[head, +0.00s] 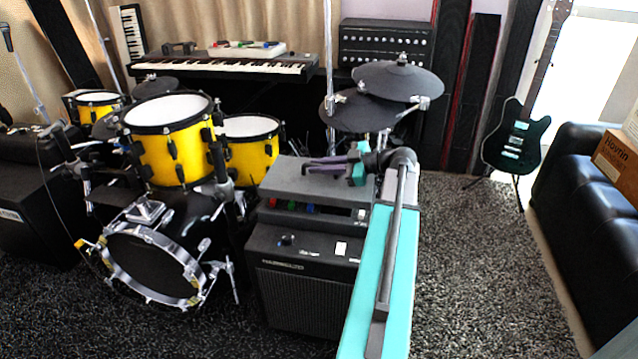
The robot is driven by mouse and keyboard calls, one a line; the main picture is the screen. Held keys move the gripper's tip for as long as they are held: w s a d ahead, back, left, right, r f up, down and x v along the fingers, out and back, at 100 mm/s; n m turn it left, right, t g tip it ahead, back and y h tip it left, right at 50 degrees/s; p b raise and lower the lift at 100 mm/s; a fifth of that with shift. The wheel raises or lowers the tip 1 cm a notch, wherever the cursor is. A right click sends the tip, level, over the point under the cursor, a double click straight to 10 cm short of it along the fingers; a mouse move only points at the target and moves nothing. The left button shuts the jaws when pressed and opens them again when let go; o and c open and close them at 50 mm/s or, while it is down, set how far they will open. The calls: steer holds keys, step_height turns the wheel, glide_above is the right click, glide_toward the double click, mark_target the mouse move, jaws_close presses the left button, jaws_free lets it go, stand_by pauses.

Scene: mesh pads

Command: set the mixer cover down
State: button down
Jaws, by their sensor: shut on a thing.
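The mixer cover (288,184) is a flat grey panel, roughly level, above the black amplifier (305,290) in the middle of the head view. My gripper (312,166), with purple fingers, reaches in from the right and is shut on the cover at its upper side. The fingers hide a little of the cover. Under its front edge, small red, green and blue parts (295,207) show in a dark gap. I cannot tell whether the cover touches what lies beneath it.
A yellow drum kit (175,150) stands close on the left, with cymbals (398,80) behind my gripper. A keyboard (225,65) is at the back. A guitar (515,140) and a black sofa (590,200) are on the right. The carpet (480,270) right of my arm is clear.

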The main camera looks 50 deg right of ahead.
mark_target(327, 178)
steer(key=shift+f, duration=0.5)
steer(key=shift+f, duration=0.15)
steer(key=shift+f+b, duration=0.6)
steer(key=shift+f, duration=1.15)
steer(key=shift+f+b, duration=0.2)
steer(key=shift+b, duration=0.1)
steer(key=c, duration=1.8)
jaws_free()
steer(key=shift+o, duration=0.2)
steer(key=shift+r, duration=0.15)
steer(key=shift+r+p, duration=0.15)
steer(key=shift+p, duration=0.25)
steer(key=p+v, duration=0.2)
steer(key=v, duration=1)
steer(key=shift+p, duration=0.35)
